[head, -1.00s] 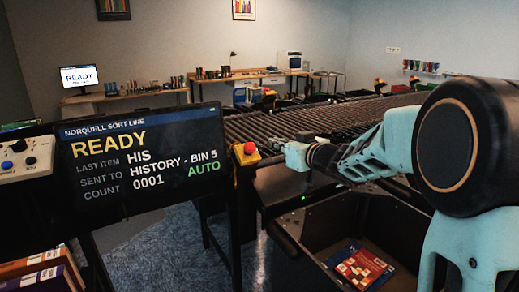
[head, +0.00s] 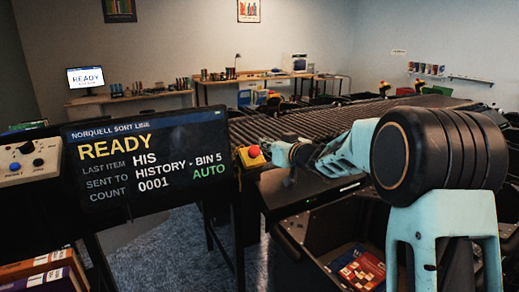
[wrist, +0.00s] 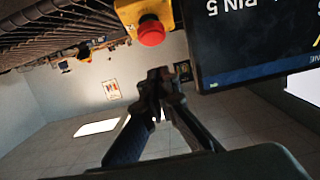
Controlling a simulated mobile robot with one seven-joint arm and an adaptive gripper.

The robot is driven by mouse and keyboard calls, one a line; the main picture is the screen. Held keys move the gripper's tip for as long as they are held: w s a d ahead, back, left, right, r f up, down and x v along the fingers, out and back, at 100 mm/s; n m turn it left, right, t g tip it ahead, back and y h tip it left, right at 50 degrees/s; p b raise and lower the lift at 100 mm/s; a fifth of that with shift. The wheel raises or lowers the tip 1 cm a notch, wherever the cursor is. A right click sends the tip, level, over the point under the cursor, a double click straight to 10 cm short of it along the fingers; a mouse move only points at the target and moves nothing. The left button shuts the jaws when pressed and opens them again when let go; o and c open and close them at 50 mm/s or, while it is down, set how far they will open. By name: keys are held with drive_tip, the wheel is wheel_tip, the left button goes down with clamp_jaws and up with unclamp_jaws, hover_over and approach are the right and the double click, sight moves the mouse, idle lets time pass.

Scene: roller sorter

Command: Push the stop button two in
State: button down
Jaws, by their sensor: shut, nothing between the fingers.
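A red stop button (head: 253,151) sits on a yellow box (head: 247,159) at the right edge of the sort-line screen. No number on it is readable. My gripper (head: 268,147) is just right of the button in the head view, very near it; whether they touch cannot be told there. In the wrist view the red button (wrist: 151,32) shows on its yellow box (wrist: 128,12), a little above my shut, empty fingertips (wrist: 160,77), with a small gap between them in the picture.
The screen (head: 148,155) reading READY and AUTO stands left of the button. The roller conveyor (head: 300,122) runs behind my arm. A dark bin with books (head: 361,268) is below it. Another red-topped yellow box (head: 418,84) stands far right. A control box (head: 27,162) is at left.

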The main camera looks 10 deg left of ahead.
sight(254, 147)
drive_tip(key=w+a+f, duration=0.2)
drive_tip(key=w+f, duration=0.1)
drive_tip(key=shift+w+a+f, duration=0.15)
drive_tip(key=shift+w+f, duration=0.1)
drive_tip(key=shift+f, duration=0.05)
